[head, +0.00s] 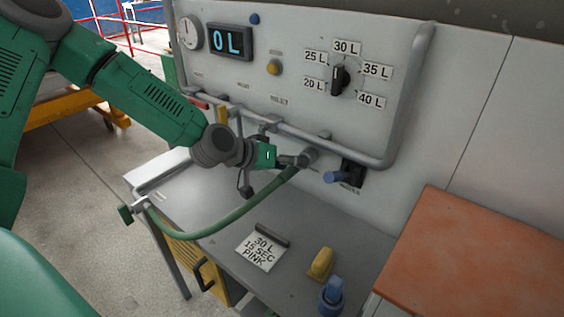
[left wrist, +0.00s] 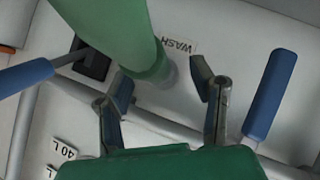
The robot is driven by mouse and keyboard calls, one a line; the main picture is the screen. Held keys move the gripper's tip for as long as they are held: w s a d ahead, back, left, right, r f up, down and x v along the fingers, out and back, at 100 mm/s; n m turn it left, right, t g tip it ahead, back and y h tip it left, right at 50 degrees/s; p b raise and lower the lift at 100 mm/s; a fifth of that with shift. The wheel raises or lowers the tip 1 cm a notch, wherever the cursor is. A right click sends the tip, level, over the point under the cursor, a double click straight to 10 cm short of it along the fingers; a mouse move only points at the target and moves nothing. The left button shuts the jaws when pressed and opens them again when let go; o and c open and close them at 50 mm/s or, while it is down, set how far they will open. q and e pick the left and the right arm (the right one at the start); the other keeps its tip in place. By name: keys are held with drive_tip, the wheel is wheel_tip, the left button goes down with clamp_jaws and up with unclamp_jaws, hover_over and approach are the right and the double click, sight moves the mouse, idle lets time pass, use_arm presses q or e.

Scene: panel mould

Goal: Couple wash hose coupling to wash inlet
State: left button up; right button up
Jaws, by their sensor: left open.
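The green wash hose (head: 225,218) loops from a clamp at the bench's left end up to the panel. Its coupling end (head: 305,159) is at the panel's lower pipe area, with the grey end against or very close to the panel. In the left wrist view the hose (left wrist: 115,30) ends at a grey collar (left wrist: 168,74) beside the WASH label (left wrist: 180,47). The wash inlet is hidden behind that end, so I cannot tell whether it is locked. My left gripper (head: 289,160) is open, its fingers either side of the hose end (left wrist: 163,80). My right gripper is not in view.
A blue-handled valve (head: 336,177) sits right of the coupling. A grey pipe rail (head: 300,138) runs along the panel. A card (head: 261,249), a yellow object (head: 320,263) and a blue one (head: 331,294) lie on the bench. An orange-brown surface (head: 480,250) is at right.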

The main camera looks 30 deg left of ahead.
use_arm(q)
drive_tip(key=v, duration=1.1)
drive_tip(key=shift+s+a+r, duration=0.2)
drive_tip(key=shift+s, duration=0.05)
idle(0.4)
